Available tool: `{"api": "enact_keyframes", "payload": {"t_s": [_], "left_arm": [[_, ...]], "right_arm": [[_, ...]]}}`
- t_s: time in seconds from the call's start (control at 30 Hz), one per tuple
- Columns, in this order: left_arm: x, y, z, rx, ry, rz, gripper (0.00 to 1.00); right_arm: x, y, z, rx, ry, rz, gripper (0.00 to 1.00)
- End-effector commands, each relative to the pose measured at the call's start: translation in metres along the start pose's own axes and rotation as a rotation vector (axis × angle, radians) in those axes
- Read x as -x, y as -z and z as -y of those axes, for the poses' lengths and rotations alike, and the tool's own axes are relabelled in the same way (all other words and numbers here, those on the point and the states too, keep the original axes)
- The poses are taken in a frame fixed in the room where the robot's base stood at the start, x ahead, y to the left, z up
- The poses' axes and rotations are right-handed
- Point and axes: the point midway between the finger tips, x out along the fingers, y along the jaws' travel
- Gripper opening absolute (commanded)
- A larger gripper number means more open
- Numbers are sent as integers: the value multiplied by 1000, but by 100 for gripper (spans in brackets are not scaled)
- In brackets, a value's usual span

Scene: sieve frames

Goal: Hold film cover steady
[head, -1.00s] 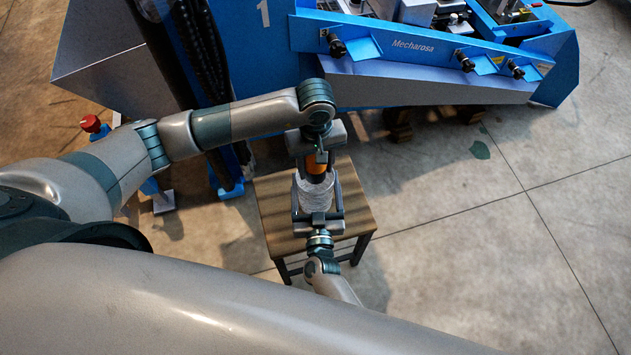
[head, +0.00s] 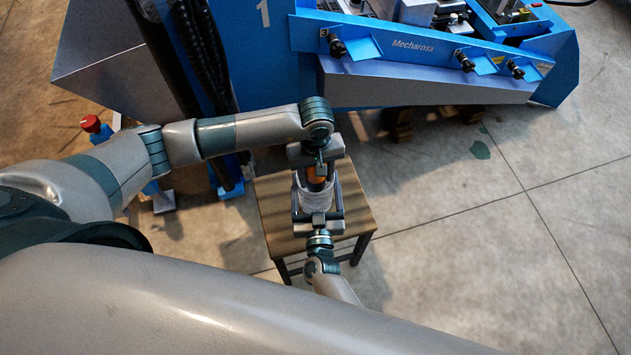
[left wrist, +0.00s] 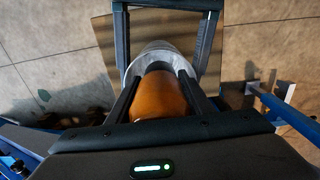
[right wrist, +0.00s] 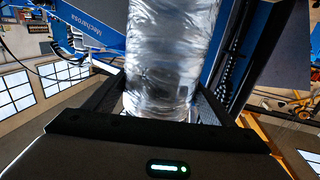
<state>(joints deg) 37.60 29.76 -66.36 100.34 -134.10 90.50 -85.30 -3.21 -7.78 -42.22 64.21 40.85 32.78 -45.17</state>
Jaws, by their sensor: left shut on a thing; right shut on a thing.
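An orange-brown rounded piece (head: 316,172) sits between the fingers of my left gripper (head: 317,170), which is shut on it. In the left wrist view the piece (left wrist: 160,95) runs into the open end of the film cover (left wrist: 158,52). The film cover is a crinkled, clear silvery sleeve, shown in the head view (head: 316,194) and large in the right wrist view (right wrist: 170,55). My right gripper (head: 318,200) is shut on the film cover from the near side, with a finger on each side. The piece's far end is hidden inside the film.
A small wooden table (head: 275,215) stands below both grippers, its visible top bare. A blue machine (head: 420,60) stands close behind, with a red knob (head: 90,123) at left. Open concrete floor (head: 450,230) lies to the right.

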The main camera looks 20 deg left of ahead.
Motion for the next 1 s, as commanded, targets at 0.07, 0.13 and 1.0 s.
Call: {"api": "enact_keyframes", "payload": {"t_s": [0.07,0.13,1.0], "left_arm": [[-4,0,0,0,-1,0,14],[-8,0,0,1,0,-1,14],[29,0,-2,-4,-5,-1,68]], "right_arm": [[0,-1,0,1,0,2,24],[0,-1,0,1,0,2,24],[2,-4,-1,2,1,9,24]]}}
